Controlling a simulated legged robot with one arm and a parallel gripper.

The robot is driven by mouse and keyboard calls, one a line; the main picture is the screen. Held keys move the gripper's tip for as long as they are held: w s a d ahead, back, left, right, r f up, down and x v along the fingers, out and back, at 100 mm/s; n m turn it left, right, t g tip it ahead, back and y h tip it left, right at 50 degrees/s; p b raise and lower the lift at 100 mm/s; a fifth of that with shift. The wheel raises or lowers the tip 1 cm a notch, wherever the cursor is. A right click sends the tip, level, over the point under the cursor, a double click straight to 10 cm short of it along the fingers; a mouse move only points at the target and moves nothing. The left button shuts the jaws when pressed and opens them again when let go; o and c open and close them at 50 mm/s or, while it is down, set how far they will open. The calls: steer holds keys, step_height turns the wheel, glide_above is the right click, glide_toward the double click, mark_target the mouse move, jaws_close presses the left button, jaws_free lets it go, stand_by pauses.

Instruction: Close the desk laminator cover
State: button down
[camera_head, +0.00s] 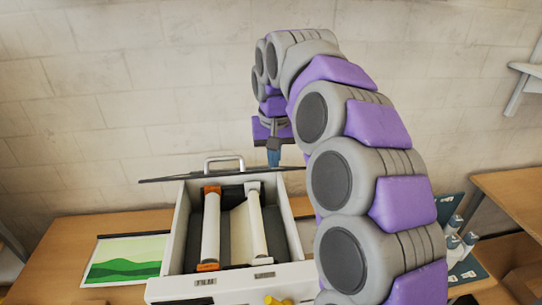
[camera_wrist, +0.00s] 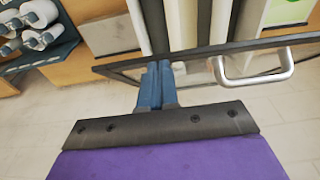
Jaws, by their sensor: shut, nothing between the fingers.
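The desk laminator (camera_head: 180,235) has a pale body with an open top, showing two light rollers and orange end brackets. Its cover (camera_head: 165,179) is raised at the back, seen nearly edge-on as a thin dark strip with a metal handle (camera_head: 224,158). In the wrist view the cover (camera_wrist: 215,50) is a dark-edged panel, with the handle (camera_wrist: 255,78) on the right. My gripper (camera_head: 273,158) is shut and empty, at the cover's rear, right of the handle. Its blue fingers (camera_wrist: 157,72) overlap the cover's edge in the wrist view; I cannot tell whether they touch.
A green landscape print (camera_head: 124,260) lies on the wooden table left of the laminator. A dark tray with several white rolls (camera_head: 456,247) is at the right, partly behind my arm. A yellow knob (camera_head: 277,300) is at the laminator's front. A brick wall stands behind.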

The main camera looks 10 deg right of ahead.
steer(key=shift+d+f, duration=0.1)
steer(key=shift+d, duration=0.15)
steer(key=shift+s+f+b, duration=0.3)
steer(key=shift+b, duration=0.25)
steer(key=shift+s+a+f+t+b, duration=0.1)
steer(key=shift+s+f+t+b, duration=0.65)
steer(key=shift+s+f+b, duration=2.05)
steer(key=shift+s+a+f+t+b, duration=0.15)
steer(key=shift+s+f+t+b, duration=0.55)
steer(key=shift+f+b, duration=2.4)
steer(key=shift+s+a+f+t+b, duration=0.1)
steer(key=shift+s+f+t+b, duration=1)
steer(key=shift+f, duration=3.6)
steer(key=shift+s+g, duration=0.25)
steer(key=shift+s, duration=0.2)
